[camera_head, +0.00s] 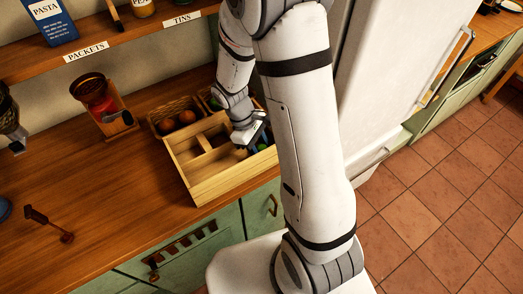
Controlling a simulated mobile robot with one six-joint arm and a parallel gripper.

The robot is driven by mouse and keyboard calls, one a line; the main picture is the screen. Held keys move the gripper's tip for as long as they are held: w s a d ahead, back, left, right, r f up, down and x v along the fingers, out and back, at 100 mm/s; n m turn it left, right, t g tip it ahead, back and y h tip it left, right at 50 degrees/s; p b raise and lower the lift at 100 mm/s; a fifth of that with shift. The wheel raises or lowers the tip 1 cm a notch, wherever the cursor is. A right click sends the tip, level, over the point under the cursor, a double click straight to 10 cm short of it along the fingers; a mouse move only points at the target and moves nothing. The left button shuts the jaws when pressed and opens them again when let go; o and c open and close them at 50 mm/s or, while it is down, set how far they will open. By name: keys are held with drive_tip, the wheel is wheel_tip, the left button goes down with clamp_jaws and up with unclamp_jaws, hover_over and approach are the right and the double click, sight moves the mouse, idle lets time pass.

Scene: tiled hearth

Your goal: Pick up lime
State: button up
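My arm reaches over the counter, and my gripper (258,137) is low over the right part of a wooden divided box (208,189). Its dark fingers are small and partly covered by my own arm, so I cannot tell whether they are open or shut. A small green patch (262,146) shows at the fingers; it may be the lime, but it is too small to be sure. No other lime can be made out. The right end of the box is hidden behind my arm.
A red jar (94,92) on a wooden stand is to the left. The front left counter (120,190) is mostly clear. A white fridge (385,80) stands right.

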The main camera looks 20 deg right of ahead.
sight(260, 147)
drive_tip(key=shift+c, duration=1.4)
drive_tip(key=shift+r, duration=0.1)
wheel_tip(260, 147, up, 10)
drive_tip(key=shift+f, duration=0.1)
